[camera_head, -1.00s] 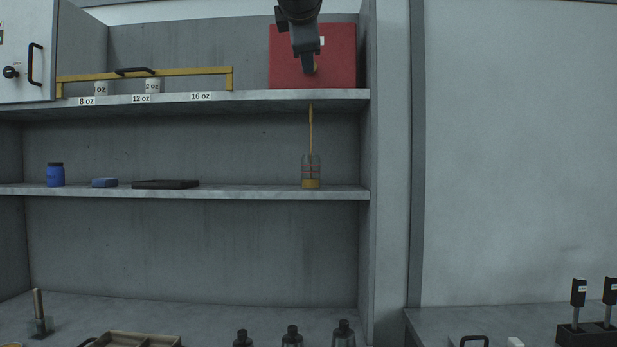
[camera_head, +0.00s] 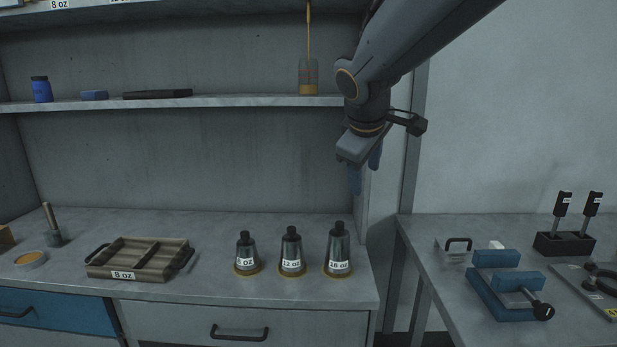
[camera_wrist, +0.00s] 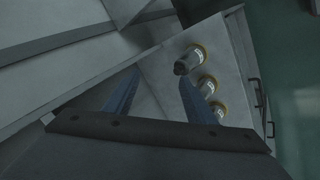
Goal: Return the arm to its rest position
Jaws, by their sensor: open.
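My gripper (camera_head: 364,178) hangs from my arm in front of the right side wall of the shelf unit, pointing down. Its blue fingers are apart and nothing is between them. In the wrist view my gripper (camera_wrist: 155,92) also shows two spread blue fingers with an empty gap. It is above and a little right of the 16 oz cup form (camera_head: 339,250), not touching it.
The 8 oz form (camera_head: 246,254) and 12 oz form (camera_head: 291,252) stand beside it on the counter. A wooden tray (camera_head: 100,262) labelled 8 oz lies left. A blue vise (camera_head: 505,290) and black holder (camera_head: 565,244) occupy the right bench. A shelf (camera_head: 230,102) runs behind.

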